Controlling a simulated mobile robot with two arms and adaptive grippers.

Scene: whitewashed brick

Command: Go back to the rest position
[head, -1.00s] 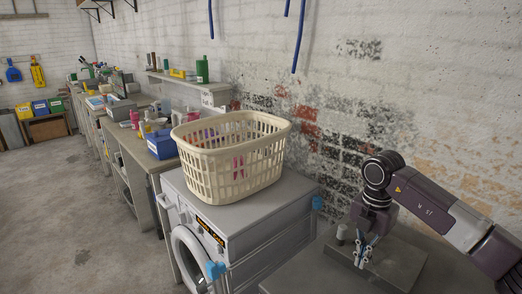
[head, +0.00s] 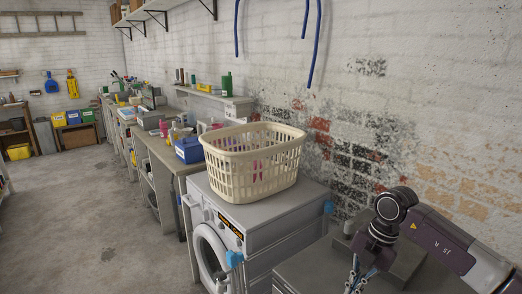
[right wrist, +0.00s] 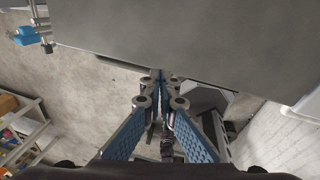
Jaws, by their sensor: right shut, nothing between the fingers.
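My right gripper (head: 357,284) is at the bottom right of the head view, at the end of my purple-grey arm. It is near the front of a dark grey top (head: 312,268), partly cut off by the frame's lower edge. In the right wrist view its blue-padded fingers (right wrist: 158,76) meet at the tips with nothing between them. The fingertips overlap the edge of a grey surface (right wrist: 200,35) in that view; whether they touch it I cannot tell. My left gripper is not in view.
A cream laundry basket (head: 255,160) stands on a washing machine (head: 228,225) left of my right arm. A cluttered workbench (head: 160,150) runs along the brick wall. The concrete floor (head: 75,215) at left is open.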

